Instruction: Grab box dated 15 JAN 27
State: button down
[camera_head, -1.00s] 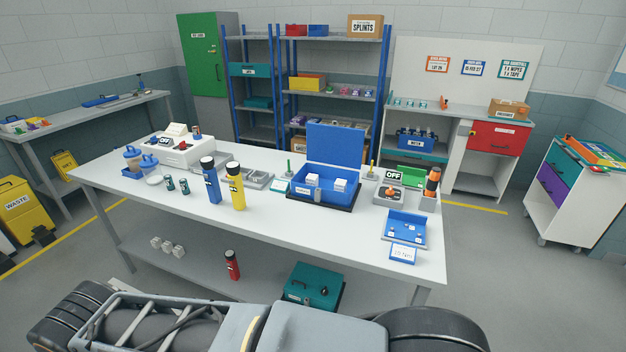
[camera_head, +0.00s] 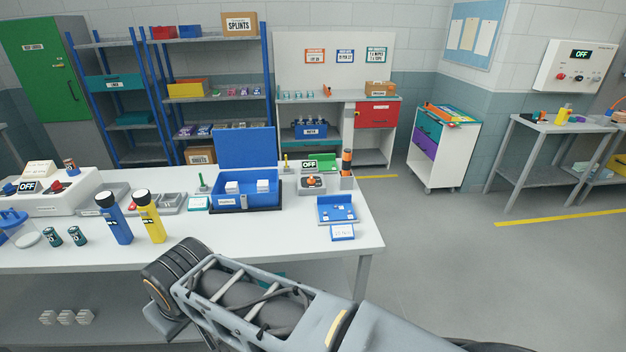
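No date reading 15 JAN 27 is legible on any box. Two small white boxes (camera_head: 232,187) (camera_head: 263,185) sit inside an open blue case (camera_head: 246,201) on the white table (camera_head: 290,232).
Blue and yellow bottles (camera_head: 116,222) (camera_head: 149,218) stand left of the case. A blue tray (camera_head: 337,208) lies near the table's right end. A white drawer cart (camera_head: 437,160) and a grey side table (camera_head: 520,150) stand at right. The floor between is open.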

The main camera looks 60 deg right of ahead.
aim_at(263, 186)
jog(key=z, duration=1.3)
jog(key=i, duration=1)
